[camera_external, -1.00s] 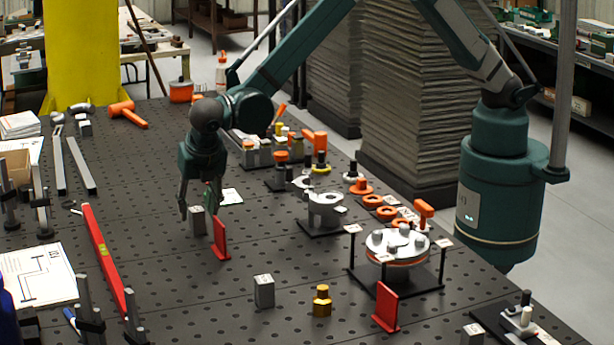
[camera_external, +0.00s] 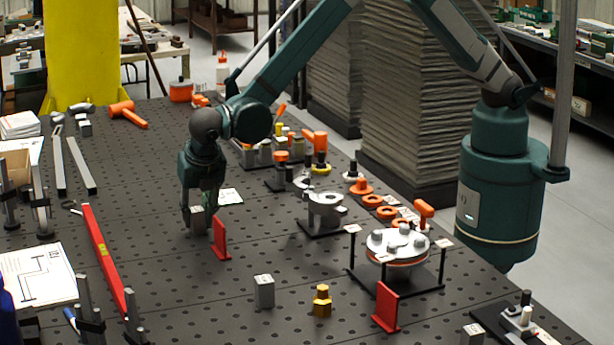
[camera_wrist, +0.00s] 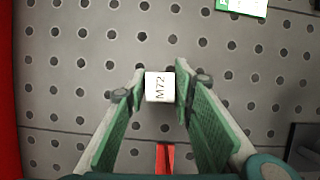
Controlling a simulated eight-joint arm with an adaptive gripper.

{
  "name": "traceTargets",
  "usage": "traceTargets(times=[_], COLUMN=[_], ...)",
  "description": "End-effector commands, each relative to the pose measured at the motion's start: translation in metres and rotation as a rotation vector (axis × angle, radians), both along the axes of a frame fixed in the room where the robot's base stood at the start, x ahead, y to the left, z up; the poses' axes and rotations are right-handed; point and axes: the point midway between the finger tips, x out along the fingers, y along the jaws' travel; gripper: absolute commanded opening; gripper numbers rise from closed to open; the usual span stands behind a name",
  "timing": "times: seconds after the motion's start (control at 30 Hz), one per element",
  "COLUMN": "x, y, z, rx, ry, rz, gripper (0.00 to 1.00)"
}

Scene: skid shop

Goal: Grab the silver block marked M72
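The silver block marked M72 (camera_wrist: 160,87) stands between the fingers of my gripper (camera_wrist: 163,80) in the wrist view, its label facing up toward the camera. The fingers are closed in on its two sides, with no clear gap at the tips. In the external view the block (camera_external: 198,218) shows between the fingertips of my gripper (camera_external: 199,215), at or just above the dark perforated table. Whether its underside touches the table is hard to tell.
A red upright plate (camera_external: 220,238) stands close to the right of my gripper. Another silver block (camera_external: 264,291) and a brass hex piece (camera_external: 322,301) stand nearer the front. A long red level (camera_external: 103,258) lies left. A grey ring fixture (camera_external: 325,211) stands to the right.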

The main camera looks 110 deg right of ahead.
Motion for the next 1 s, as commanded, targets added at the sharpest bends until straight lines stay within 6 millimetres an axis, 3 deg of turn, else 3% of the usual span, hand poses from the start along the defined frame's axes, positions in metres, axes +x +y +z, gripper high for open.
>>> traceTargets(times=[0.13, 0.57, 0.77, 1.0], x=[0.000, 0.000, 0.000, 0.000], y=[0.000, 0.000, 0.000, 0.000], z=[0.000, 0.005, 0.022, 0.054], rx=[0.000, 0.000, 0.000, 0.000], ry=[0.000, 0.000, 0.000, 0.000], rz=[0.000, 0.000, 0.000, 0.000], gripper=[0.06, 0.06, 0.06, 0.06])
